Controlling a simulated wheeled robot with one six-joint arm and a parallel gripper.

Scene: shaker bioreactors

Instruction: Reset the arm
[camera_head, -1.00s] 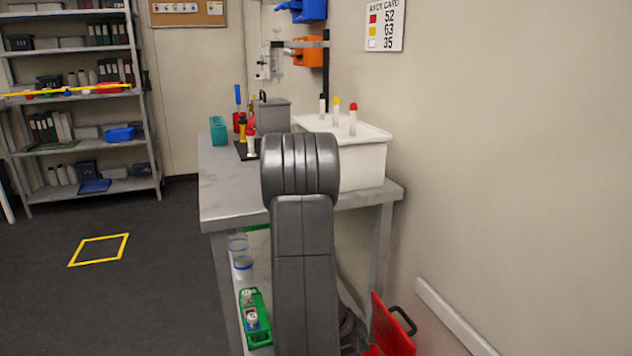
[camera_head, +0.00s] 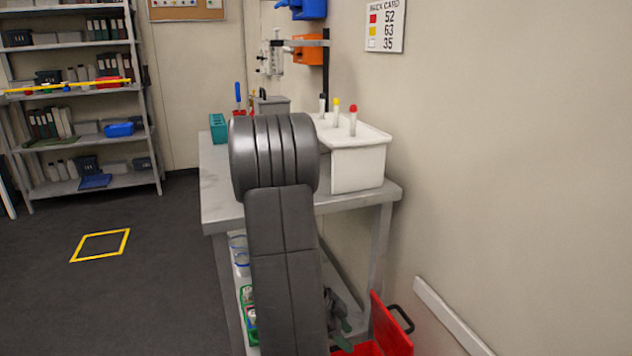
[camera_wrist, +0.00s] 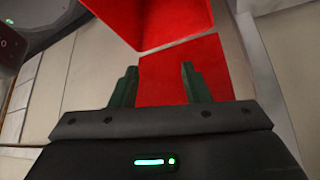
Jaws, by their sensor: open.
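My gripper (camera_wrist: 158,84) is open in the wrist view, its two dark green fingers spread apart with nothing between them. Beyond the fingers is the red box (camera_wrist: 190,65) with its open lid. In the head view my arm rises in front of the workbench, and part of my gripper (camera_head: 344,326) shows low at the right of the arm, just above the red box (camera_head: 390,328). The fingertips are only partly visible there.
A grey workbench (camera_head: 222,208) carries a white tub (camera_head: 358,168) with several capped tubes and a teal rack (camera_head: 218,127). A green rack (camera_head: 251,325) sits on the lower shelf, partly behind my arm. The wall is close at right; open floor lies left.

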